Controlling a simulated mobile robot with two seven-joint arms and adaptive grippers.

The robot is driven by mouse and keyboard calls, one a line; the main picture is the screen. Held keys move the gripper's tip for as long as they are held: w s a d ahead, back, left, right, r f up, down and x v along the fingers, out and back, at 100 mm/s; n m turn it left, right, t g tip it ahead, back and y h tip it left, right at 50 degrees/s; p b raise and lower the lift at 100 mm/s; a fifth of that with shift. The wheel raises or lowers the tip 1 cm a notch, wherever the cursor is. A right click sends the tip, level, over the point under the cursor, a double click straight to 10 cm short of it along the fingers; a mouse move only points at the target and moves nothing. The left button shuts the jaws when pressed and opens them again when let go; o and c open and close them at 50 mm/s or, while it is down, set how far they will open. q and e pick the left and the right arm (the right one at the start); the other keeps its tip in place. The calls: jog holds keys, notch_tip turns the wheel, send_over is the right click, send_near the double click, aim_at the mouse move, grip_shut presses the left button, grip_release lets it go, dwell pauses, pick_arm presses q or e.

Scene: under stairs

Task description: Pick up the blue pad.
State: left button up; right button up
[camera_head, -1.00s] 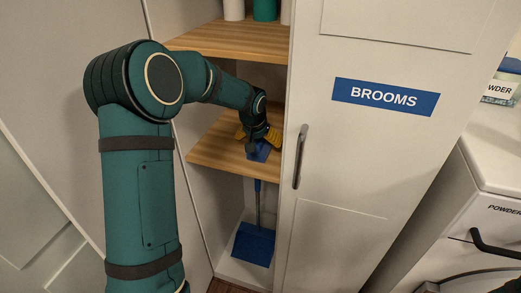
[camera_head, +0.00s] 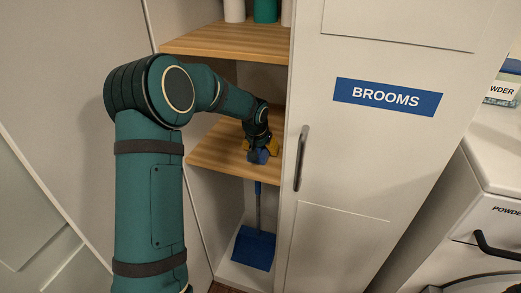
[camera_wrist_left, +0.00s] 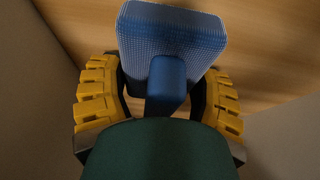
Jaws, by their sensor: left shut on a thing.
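The blue pad (camera_head: 258,156) is at my left gripper (camera_head: 262,146), at the middle wooden shelf inside the cabinet. In the left wrist view the blue pad (camera_wrist_left: 192,32) has a dotted face and a darker blue block on its near side. The yellow fingers of my left gripper (camera_wrist_left: 160,95) stand on either side of it and are shut on it. The contact spots are partly hidden behind the dark green part in front. I cannot tell whether the pad is clear of the shelf. My right gripper does not show.
The wooden middle shelf (camera_head: 214,157) lies under the gripper, with an upper shelf (camera_head: 225,42) above it. A blue dustpan or broom (camera_head: 254,248) stands below. The white door marked BROOMS (camera_head: 350,150) bounds the opening on the right. A white machine (camera_head: 495,150) stands at far right.

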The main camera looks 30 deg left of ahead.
pick_arm(q)
jog(key=shift+r, duration=0.55)
jog(key=v, duration=0.1)
jog(key=p+v, duration=0.1)
jog(key=shift+w+r, duration=0.1)
jog(key=shift+r, duration=0.3)
jog(key=s+d, duration=0.4)
jog(key=s, duration=1.3)
jog(key=shift+f, duration=0.15)
jog(key=o, duration=0.6)
jog(key=c, duration=0.6)
